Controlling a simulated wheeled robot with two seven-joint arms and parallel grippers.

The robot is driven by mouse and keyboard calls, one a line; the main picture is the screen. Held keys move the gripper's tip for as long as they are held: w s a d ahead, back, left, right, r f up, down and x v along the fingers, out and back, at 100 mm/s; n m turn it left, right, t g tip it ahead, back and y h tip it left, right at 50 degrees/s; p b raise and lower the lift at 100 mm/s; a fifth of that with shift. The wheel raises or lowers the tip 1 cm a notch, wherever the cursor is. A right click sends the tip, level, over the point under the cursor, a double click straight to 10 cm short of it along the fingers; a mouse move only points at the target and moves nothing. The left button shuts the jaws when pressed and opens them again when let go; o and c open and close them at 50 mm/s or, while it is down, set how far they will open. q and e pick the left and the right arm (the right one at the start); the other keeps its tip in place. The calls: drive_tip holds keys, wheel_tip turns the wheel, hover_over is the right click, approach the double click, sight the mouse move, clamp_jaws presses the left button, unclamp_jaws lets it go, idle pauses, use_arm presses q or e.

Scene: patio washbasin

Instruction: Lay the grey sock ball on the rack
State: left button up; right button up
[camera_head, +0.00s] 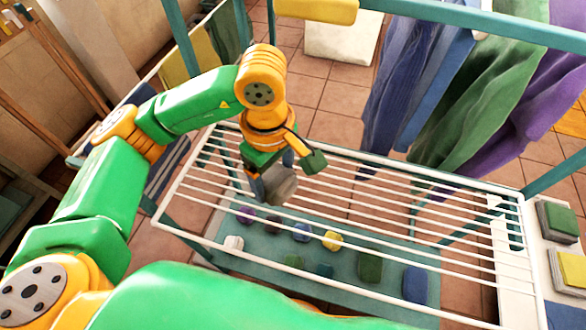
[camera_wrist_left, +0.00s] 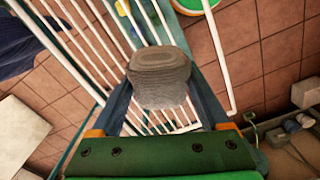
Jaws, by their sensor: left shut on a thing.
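The grey sock ball (camera_head: 280,186) is held between the fingers of my left gripper (camera_head: 270,180) in the head view. In the left wrist view the ball (camera_wrist_left: 158,78) shows between the two fingertips (camera_wrist_left: 160,90), ribbed and grey. The white wire rack (camera_head: 400,205) stretches under the gripper. The ball is over the left part of the rack; I cannot tell if it touches the bars. The rack's bars also show behind the ball in the left wrist view (camera_wrist_left: 85,40). My right gripper is not in view.
Below the rack, a teal shelf (camera_head: 330,262) bears several coloured sock balls, including a yellow one (camera_head: 332,240), and folded cloths. Hanging clothes (camera_head: 470,100) are behind the rack. Folded cloths (camera_head: 556,222) lie on a white surface at right. The rack's middle and right bars are bare.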

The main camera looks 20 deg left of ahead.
use_arm(q)
drive_tip(key=w+f, duration=0.6)
drive_tip(key=w, duration=0.1)
drive_tip(key=shift+a+f+p, duration=0.15)
drive_tip(key=shift+f+p, duration=0.1)
drive_tip(key=shift+p, duration=0.05)
drive_tip(key=f+p, duration=0.1)
drive_tip(key=f, duration=0.2)
drive_tip(key=shift+w+f+p, duration=0.2)
drive_tip(key=shift+p, duration=0.1)
drive_tip(key=shift+f, duration=0.1)
drive_tip(key=shift+f, duration=0.1)
drive_tip(key=shift+f+b, duration=0.15)
drive_tip(key=shift+b, duration=0.25)
drive_tip(key=o, duration=1.2)
drive_tip(key=shift+r+p, duration=0.3)
wheel_tip(320, 180, up, 12)
drive_tip(key=b, duration=0.2)
